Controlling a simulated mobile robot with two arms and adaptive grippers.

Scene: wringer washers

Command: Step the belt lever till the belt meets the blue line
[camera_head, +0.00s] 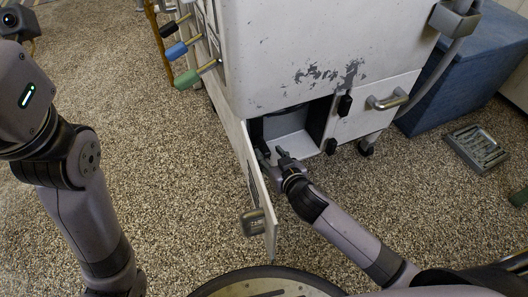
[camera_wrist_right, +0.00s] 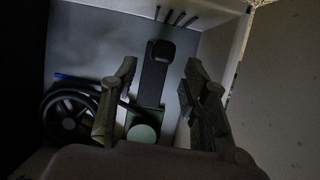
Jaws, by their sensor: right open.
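My right gripper (camera_head: 272,155) is at the mouth of the open lower compartment (camera_head: 295,146) of the white washer. A dark spoked pulley wheel (camera_wrist_right: 70,117) is at the left, partly hidden by the gripper. A short blue line (camera_wrist_right: 74,78) lies above it. My left gripper is out of frame.
The open compartment door (camera_head: 257,190) with its handle stands just left of my right gripper. A pale green round disc (camera_wrist_right: 141,134) is low between the fingers. Dark slots (camera_wrist_right: 177,17) mark the upper panel. A grey tray (camera_head: 476,149) lies on the floor at right.

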